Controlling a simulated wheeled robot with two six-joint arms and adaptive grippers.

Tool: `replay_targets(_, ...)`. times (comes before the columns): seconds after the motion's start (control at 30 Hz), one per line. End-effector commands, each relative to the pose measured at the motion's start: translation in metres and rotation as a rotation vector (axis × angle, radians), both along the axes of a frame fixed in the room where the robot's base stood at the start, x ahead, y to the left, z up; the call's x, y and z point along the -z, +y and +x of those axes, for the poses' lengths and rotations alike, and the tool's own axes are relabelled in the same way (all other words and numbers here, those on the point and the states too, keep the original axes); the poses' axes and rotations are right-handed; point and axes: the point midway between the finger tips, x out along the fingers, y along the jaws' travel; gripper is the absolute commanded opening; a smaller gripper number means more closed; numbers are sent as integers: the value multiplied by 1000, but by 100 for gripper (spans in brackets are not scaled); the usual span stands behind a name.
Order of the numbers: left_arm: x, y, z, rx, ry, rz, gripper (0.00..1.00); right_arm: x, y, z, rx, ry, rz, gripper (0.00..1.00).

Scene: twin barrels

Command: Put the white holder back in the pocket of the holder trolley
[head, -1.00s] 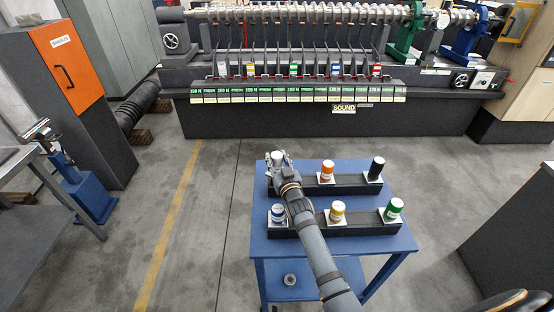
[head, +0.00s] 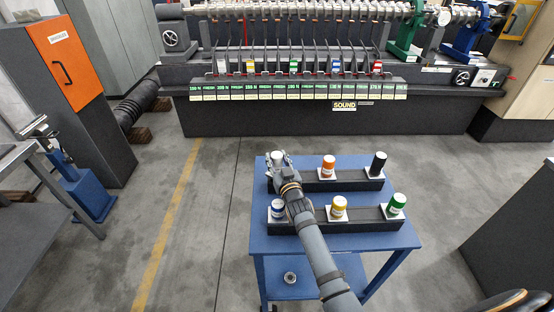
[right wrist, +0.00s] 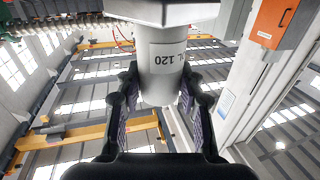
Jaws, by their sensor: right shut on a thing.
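The white holder (right wrist: 160,70) is a white cylinder marked 120 with a wider square plate, in the right wrist view. My right gripper (right wrist: 157,105) is shut on its cylinder, one finger on each side. In the head view, my right gripper (head: 280,160) is at the back left end of the blue holder trolley (head: 400,241), and only the white top shows between the fingers. The arm and gripper hide the left end of the back black rail (head: 345,186), so I cannot tell whether the holder touches the pocket there. My left gripper is out of view.
The back rail carries an orange holder (head: 328,165) and a black holder (head: 378,162). The front rail (head: 362,227) carries blue (head: 278,209), yellow (head: 339,206) and green (head: 397,203) ones. A long machine (head: 300,120) stands behind the trolley, with free floor between.

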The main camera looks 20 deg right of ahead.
Motion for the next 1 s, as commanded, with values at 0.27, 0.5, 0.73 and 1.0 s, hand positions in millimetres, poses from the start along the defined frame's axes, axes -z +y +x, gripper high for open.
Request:
replay_targets(0.27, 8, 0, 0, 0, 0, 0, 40, 5, 0, 0, 0, -6, 0, 0)
replay_targets(0.5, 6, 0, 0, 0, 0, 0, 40, 5, 0, 0, 0, -2, 0, 64)
replay_targets(0.73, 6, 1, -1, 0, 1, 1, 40, 10, 0, -1, 0, 7, 0, 64)
replay_targets(1.0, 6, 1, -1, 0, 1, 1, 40, -32, 0, 0, 1, -3, 2, 64)
